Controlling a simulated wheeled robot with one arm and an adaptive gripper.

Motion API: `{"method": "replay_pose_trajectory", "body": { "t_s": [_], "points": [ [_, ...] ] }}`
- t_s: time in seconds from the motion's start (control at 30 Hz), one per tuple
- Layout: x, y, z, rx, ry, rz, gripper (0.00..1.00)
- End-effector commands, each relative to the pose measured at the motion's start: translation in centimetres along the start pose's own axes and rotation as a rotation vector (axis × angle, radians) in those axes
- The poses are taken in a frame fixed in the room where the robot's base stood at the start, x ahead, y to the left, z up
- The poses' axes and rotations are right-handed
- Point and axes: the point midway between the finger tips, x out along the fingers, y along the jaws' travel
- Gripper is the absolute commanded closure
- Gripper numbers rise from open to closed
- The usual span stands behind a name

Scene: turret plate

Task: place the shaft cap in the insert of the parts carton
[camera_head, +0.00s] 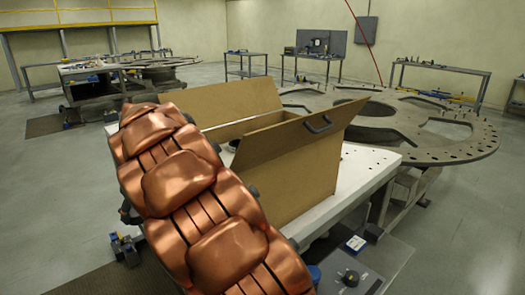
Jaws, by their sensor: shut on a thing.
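The parts carton (307,180) is a brown cardboard box on a white-topped table. Its flaps stand open, and a dark handle (318,124) shows on the near right flap. My copper-coloured arm crosses the left foreground and covers the carton's left side. My gripper is not visible; the arm or the carton walls hide it. The shaft cap cannot be seen. The insert inside the carton is hidden by the walls and flaps.
The white table (365,165) has bare top right of the carton. A large grey turret plate (450,148) with holes stands behind it. Workbenches line the back wall.

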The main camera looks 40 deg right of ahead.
Motion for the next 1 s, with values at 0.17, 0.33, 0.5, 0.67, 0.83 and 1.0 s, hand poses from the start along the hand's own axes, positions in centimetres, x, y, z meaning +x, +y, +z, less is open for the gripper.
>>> {"method": "replay_pose_trajectory", "body": {
  "t_s": [0.17, 0.33, 0.5, 0.67, 0.83, 1.0],
  "points": [
    [-3.0, 1.5, -1.9, -0.080, 0.000, -0.034, 0.67],
    [-6.5, 3.5, -3.1, -0.154, 0.004, -0.062, 0.67],
    [-9.6, 5.6, -3.5, -0.218, 0.002, -0.092, 0.67],
    [-12.5, 7.5, -3.5, -0.270, 0.001, -0.112, 0.67],
    [-15.2, 9.5, -3.3, -0.312, 0.003, -0.129, 0.67],
    [-17.0, 10.6, -3.0, -0.337, 0.001, -0.139, 0.67]
  ]
}}
